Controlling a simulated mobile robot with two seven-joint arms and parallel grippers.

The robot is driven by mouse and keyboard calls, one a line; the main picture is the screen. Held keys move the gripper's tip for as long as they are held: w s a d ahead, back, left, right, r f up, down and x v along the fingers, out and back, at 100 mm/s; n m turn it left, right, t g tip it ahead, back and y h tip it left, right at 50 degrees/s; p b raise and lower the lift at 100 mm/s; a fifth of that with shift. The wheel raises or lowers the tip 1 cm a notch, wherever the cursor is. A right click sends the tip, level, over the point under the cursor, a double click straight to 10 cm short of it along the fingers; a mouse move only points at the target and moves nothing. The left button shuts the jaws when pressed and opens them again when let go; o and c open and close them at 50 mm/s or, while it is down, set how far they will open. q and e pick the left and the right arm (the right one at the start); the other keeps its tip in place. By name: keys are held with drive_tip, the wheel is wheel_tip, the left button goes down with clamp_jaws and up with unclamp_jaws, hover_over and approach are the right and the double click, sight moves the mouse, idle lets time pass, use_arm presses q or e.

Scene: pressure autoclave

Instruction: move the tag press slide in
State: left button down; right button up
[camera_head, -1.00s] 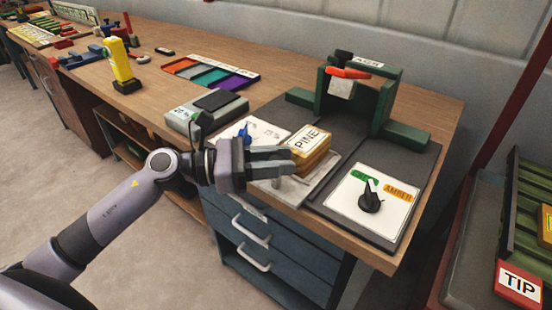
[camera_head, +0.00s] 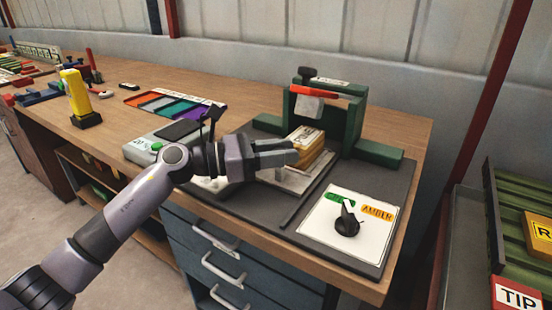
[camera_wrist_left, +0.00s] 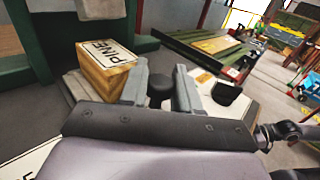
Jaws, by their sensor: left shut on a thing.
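The tag press (camera_head: 355,115) is a green frame with a red lever, at the back of a dark mat on the bench. Its slide (camera_head: 290,182) is a grey plate carrying a wooden block labelled PINE (camera_head: 313,140), in front of the press opening; the block also shows in the left wrist view (camera_wrist_left: 105,66). My left gripper (camera_head: 288,155) is at the slide's front left. In the left wrist view its fingers (camera_wrist_left: 160,78) are shut on a black knob (camera_wrist_left: 160,90) beside the block. The fingers hide part of the slide in the head view. My right gripper is not in view.
A white card with a black dial (camera_head: 347,222) and green and amber labels lies right of the slide. A grey box (camera_head: 160,143) stands to the left, a coloured tray (camera_head: 175,104) behind it. The green crate (camera_head: 520,225) is off the bench at right.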

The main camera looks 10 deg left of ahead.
use_arm(q)
drive_tip(key=shift+w+a+r, duration=0.15)
drive_tip(key=shift+w+r, duration=0.05)
drive_tip(key=shift+r, duration=0.25)
drive_tip(key=c, duration=0.9)
unclamp_jaws()
drive_tip(key=shift+f, duration=0.2)
drive_tip(key=b+v, duration=0.1)
drive_tip(key=v, duration=0.5)
drive_tip(key=shift+s+a, duration=0.25)
drive_tip(key=shift+a, duration=0.1)
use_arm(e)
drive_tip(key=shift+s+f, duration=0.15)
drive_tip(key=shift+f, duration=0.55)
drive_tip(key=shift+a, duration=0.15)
